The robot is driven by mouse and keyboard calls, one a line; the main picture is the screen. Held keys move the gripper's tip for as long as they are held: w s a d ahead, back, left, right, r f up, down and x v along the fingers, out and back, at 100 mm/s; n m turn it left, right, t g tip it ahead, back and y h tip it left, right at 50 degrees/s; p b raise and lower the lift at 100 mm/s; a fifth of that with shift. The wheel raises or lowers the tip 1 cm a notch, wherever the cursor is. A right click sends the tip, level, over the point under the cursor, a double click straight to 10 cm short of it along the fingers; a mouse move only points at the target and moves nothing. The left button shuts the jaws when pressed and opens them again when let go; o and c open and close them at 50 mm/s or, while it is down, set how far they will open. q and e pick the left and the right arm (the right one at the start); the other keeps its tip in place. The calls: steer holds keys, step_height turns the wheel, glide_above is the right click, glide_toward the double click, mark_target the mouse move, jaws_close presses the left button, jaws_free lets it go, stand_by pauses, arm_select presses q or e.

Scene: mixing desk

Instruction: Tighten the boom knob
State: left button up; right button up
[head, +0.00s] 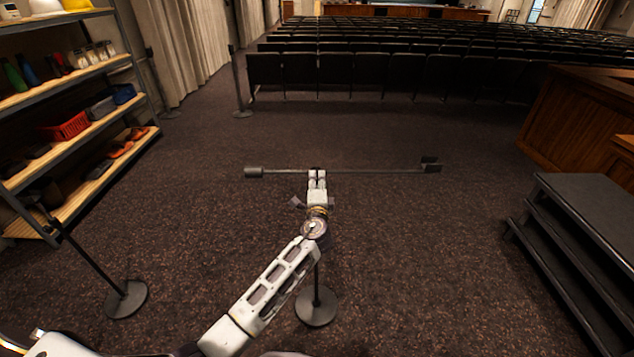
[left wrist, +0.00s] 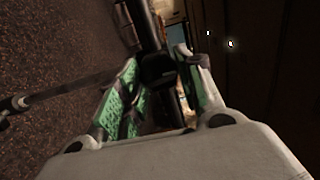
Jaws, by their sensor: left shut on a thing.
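The boom (head: 375,171) is a thin grey bar lying about level across the middle of the head view. It has a dark cylinder (head: 253,172) at its left end and a dark block-like piece (head: 431,166) at its right end. Its stand has a round base (head: 316,308), and my arm hides most of the pole. My left gripper (head: 317,174) is at the boom's middle. In the left wrist view its green-padded fingers (left wrist: 160,84) are shut on the dark boom knob (left wrist: 157,68). The knob is hidden in the head view. My right gripper is not in view.
A shelf unit (head: 72,139) with bins and tools stands at left, with another stand base (head: 126,299) by it. Dark steps (head: 575,235) are at right. Rows of seats (head: 370,70) are at the back. Carpet around the boom is clear.

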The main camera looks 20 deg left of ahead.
arm_select(q)
steer(key=shift+f, duration=0.1)
stand_by(0.3)
steer(key=o, duration=1)
steer(key=shift+o, duration=0.2)
steer(key=v, duration=1.2)
steer(key=shift+d, duration=0.1)
